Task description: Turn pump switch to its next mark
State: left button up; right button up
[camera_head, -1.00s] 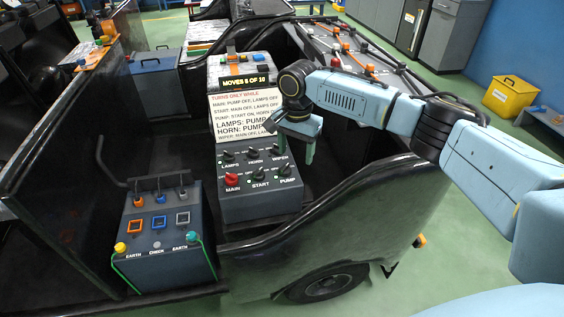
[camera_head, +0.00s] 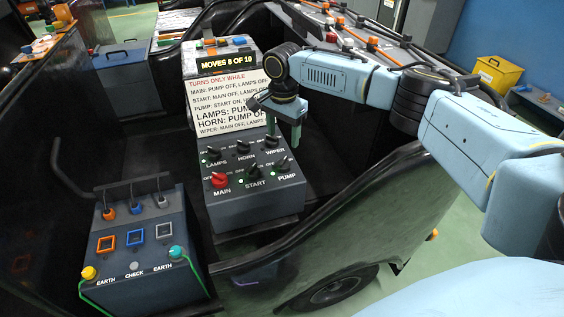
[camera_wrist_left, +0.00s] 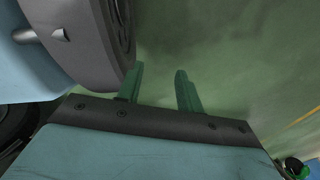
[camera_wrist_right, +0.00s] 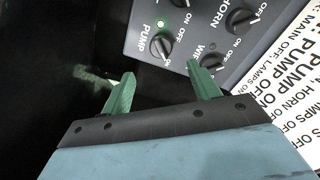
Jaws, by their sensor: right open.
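The PUMP switch (camera_head: 283,163) is a black rotary knob at the front right of a grey control box (camera_head: 255,207). In the right wrist view the PUMP knob (camera_wrist_right: 160,46) shows in full, with a lit green lamp beside it. My right gripper (camera_head: 284,131) is open and empty above the box's back right, near the WIPER knob (camera_head: 271,141). In the right wrist view its fingers (camera_wrist_right: 162,80) are apart, with PUMP ahead of them; one finger partly covers the WIPER area. My left gripper (camera_wrist_left: 158,75) is open and empty over green floor.
Beside PUMP are the START knob (camera_head: 251,176) and red MAIN knob (camera_head: 219,180); LAMPS (camera_head: 214,153) and HORN (camera_head: 243,147) are behind. A rule sign (camera_head: 228,98) and a "MOVES 8 OF 10" display (camera_head: 227,62) stand behind. A lever box (camera_head: 150,255) is at left.

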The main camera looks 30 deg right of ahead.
aim_at(283, 161)
notch_tip(283, 161, down, 9)
jog(key=shift+r+b, duration=0.1)
jog(key=shift+b, duration=1.05)
pick_arm(q)
jog(key=w+d+r, duration=0.1)
jog(key=w+r, duration=0.1)
jog(key=w, duration=0.6)
jog(key=shift+w+d+r+t, duration=0.2)
jog(key=shift+w+t, duration=0.1)
jog(key=shift+t, duration=0.1)
pick_arm(e)
jog(key=shift+f, duration=0.75)
